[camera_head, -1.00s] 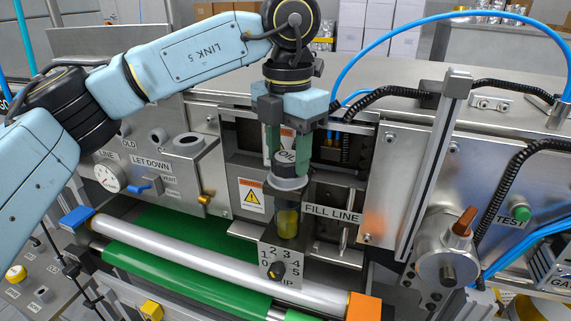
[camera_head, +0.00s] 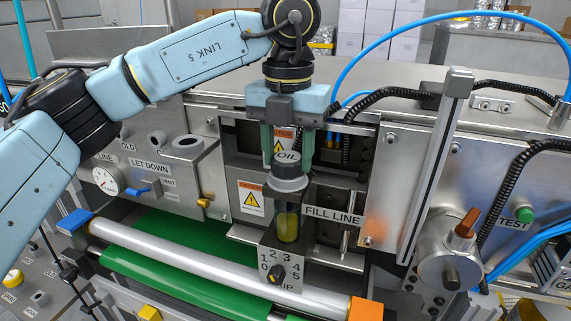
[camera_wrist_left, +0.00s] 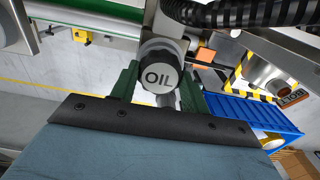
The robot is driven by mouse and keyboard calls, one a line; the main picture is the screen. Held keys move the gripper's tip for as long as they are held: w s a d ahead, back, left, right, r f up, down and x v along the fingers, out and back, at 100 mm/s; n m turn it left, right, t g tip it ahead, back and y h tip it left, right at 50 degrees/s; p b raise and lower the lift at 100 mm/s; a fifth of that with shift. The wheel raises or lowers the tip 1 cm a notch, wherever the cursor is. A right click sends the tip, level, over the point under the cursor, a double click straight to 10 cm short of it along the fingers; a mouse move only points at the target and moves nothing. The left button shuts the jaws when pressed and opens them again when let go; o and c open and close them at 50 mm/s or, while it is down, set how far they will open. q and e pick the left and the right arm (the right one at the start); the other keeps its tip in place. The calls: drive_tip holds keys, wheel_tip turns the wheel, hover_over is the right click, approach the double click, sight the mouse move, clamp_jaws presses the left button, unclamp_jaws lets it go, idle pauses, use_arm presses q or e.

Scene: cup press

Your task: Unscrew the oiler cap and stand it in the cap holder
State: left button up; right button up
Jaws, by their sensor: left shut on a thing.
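The oiler cap (camera_head: 288,166) is a dark round cap with OIL on its light top. It sits on the grey collar of the oiler (camera_head: 287,223), a clear upright bowl with yellow oil inside. My left gripper (camera_head: 287,158) comes down from above, its green fingers on either side of the cap, shut on it. In the left wrist view the cap (camera_wrist_left: 160,77) shows between the two fingers. A grey round open-topped socket (camera_head: 188,139) on the panel at the left may be the cap holder; no label on it confirms this. My right gripper is out of view.
A numbered dial plate (camera_head: 279,269) stands just in front of the oiler. A silver roller (camera_head: 200,262) and green belt run across the front. A blue hose (camera_head: 425,28) arches at the right, and a slanted metal post (camera_head: 436,160) stands right of the oiler.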

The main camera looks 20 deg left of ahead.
sight(288, 157)
use_arm(q)
drive_tip(key=shift+r+p, duration=0.45)
drive_tip(key=shift+r, duration=0.2)
drive_tip(key=shift+r+p, duration=0.7)
drive_tip(key=shift+r, duration=0.3)
drive_tip(key=shift+r+p, duration=0.4)
drive_tip(key=shift+r, duration=0.1)
drive_tip(key=r+p, duration=0.2)
drive_tip(key=r, duration=0.1)
drive_tip(key=r+p, duration=0.1)
drive_tip(key=shift+a+r, duration=0.25)
drive_tip(key=shift+a, duration=0.1)
drive_tip(key=w+a+p, duration=0.2)
drive_tip(key=a, duration=1.7)
drive_tip(key=shift+w+a+r+p, duration=0.2)
drive_tip(key=shift+a+r+p, duration=0.2)
drive_tip(key=shift+r, duration=0.05)
drive_tip(key=shift+f, duration=0.1)
